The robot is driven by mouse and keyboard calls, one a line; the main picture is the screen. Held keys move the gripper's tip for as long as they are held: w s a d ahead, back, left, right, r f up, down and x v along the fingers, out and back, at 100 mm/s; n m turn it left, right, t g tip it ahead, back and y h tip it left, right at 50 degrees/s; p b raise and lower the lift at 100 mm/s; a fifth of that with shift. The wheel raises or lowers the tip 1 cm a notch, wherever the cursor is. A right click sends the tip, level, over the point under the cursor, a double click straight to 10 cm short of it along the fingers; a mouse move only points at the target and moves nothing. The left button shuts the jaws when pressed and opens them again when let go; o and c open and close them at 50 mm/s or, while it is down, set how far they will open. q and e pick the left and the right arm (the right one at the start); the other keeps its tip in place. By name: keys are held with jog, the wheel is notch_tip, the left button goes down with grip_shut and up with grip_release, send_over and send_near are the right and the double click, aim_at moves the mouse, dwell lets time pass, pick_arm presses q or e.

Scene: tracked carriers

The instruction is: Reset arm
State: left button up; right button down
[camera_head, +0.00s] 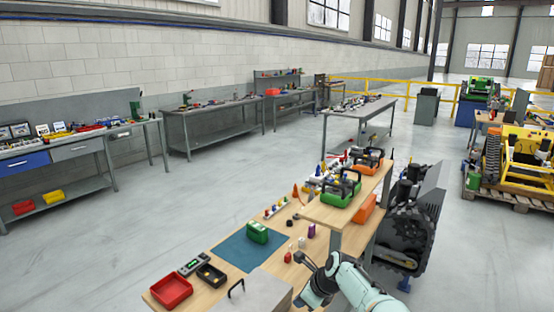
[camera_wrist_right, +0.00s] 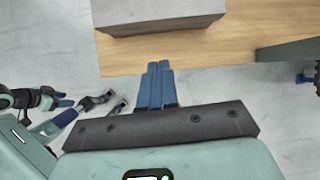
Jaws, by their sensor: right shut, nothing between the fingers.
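My right gripper (camera_head: 304,299) is at the near edge of the wooden workbench, beside a grey box (camera_head: 262,294), its pale teal arm coming in from the lower right. In the right wrist view its blue fingers (camera_wrist_right: 156,86) are together with nothing between them. Their tips overlap the bench edge (camera_wrist_right: 200,60) in the picture, just below the grey box; I cannot tell the height gap. My left gripper is not seen in the head view, and teal and blue parts at the left of the wrist view cannot be made out surely.
On the bench, a green case (camera_head: 257,233) sits on a blue mat (camera_head: 236,252), near a red tray (camera_head: 171,291) and a black tray (camera_head: 210,275). A raised shelf (camera_head: 325,214) holds a green-and-black toolbox (camera_head: 342,190). A dark tracked machine (camera_head: 408,235) stands to the right. Floor left of the bench is clear.

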jog(key=s+d+f+n+g+h, duration=0.1)
jog(key=s+d+f+n, duration=0.25)
jog(key=f, duration=0.55)
jog(key=s+d+f+n+g+h, duration=0.15)
jog(key=s+f, duration=0.35)
jog(key=f, duration=0.5)
jog(key=s+d+f+n, duration=0.3)
jog(key=s+f+n, duration=0.1)
jog(key=f, duration=0.5)
jog(key=s+a+f+n, duration=0.1)
jog(key=s+f+n, duration=0.1)
jog(key=s, duration=0.6)
jog(key=s+a+f+n+g+y, duration=0.1)
jog(key=s+f+n, duration=0.2)
jog(key=s+n, duration=0.2)
jog(key=s+a+f+n, duration=0.1)
jog(key=s+n, duration=0.3)
jog(key=s, duration=0.7)
jog(key=shift+x, duration=0.8)
jog(key=shift+s+f+g+y, duration=0.1)
jog(key=shift+s+g+y, duration=0.1)
jog(key=shift+g+y, duration=0.05)
